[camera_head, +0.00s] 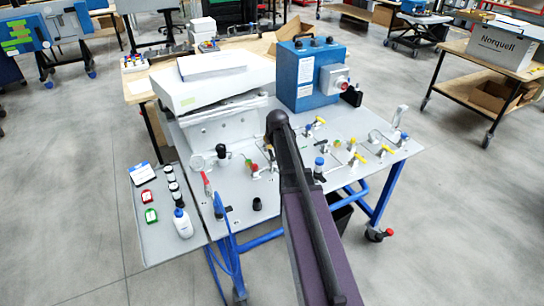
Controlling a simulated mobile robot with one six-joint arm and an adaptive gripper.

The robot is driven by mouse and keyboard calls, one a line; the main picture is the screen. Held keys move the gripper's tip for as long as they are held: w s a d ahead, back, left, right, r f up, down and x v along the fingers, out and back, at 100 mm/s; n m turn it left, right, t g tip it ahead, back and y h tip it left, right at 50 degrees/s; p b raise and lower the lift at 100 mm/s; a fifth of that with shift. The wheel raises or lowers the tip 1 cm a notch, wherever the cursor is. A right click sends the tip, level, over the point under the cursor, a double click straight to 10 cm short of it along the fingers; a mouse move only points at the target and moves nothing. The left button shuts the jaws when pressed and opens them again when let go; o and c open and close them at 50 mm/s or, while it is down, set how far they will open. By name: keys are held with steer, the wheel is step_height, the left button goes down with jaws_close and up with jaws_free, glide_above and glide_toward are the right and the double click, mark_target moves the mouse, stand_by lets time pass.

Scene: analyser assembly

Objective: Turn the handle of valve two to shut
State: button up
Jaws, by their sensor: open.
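Several small valves with yellow handles stand on the right half of the grey panel (345,174) of the blue-framed cart. One yellow handle (320,120) is at the back, another (358,158) is in the middle, and another (387,149) is nearer the right edge. I cannot read any numbers, so I cannot tell which is valve two or how its handle is set. My own dark arm link rises through the middle and hides part of the panel. My gripper is not visible.
A blue box (306,85) with a grey connector stands at the panel's back. A white analyser unit (215,80) is at the back left. The floor around the cart is mostly clear.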

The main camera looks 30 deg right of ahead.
mark_target(271, 153)
steer(key=shift+b+x, duration=1.25)
steer(key=shift+x, duration=0.4)
steer(key=shift+c, duration=0.2)
